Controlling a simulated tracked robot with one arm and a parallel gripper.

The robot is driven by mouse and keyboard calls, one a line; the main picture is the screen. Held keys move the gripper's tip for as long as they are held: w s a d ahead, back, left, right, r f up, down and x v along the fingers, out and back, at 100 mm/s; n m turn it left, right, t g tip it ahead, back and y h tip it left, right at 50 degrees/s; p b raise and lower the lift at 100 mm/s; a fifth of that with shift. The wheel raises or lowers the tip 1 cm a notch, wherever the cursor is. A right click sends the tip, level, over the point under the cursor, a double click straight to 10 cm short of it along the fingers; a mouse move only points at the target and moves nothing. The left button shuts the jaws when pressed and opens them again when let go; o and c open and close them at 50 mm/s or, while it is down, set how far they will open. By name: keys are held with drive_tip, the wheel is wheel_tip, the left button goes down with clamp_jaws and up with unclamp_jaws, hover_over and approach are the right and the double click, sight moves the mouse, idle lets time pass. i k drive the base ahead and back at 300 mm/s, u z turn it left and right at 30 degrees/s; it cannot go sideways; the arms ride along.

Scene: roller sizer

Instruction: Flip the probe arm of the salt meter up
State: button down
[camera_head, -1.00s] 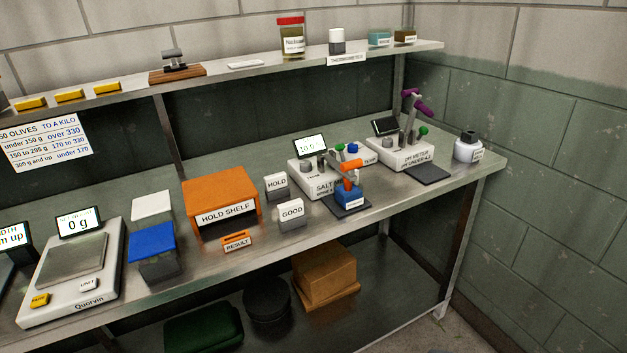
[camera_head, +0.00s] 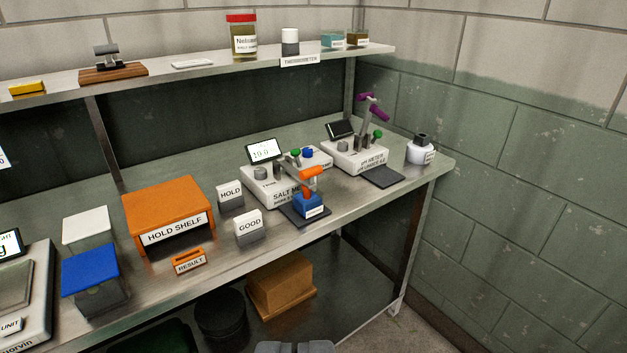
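The salt meter (camera_head: 258,195) is a white box with a lit tilted screen, right of the middle of the bench. Its probe arm (camera_head: 312,172) has an orange grip and is down, with the orange probe reaching into a small blue cup (camera_head: 307,205) on a dark pad in front of the meter. A grey part at the bottom edge looks like the top of my gripper (camera_head: 295,347). It is well short of the meter and touches nothing that I can see. Its fingers are cut off by the frame, so its opening does not show.
The pH meter (camera_head: 352,157), with a raised purple-gripped arm, stands right of the salt meter. GOOD (camera_head: 250,226) and HOLD (camera_head: 230,194) blocks stand left of it. An orange hold shelf (camera_head: 165,205) is further left. A white bottle (camera_head: 420,151) stands near the bench's right end.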

sight(307, 176)
drive_tip(key=i, duration=0.9)
drive_tip(key=z, duration=0.05)
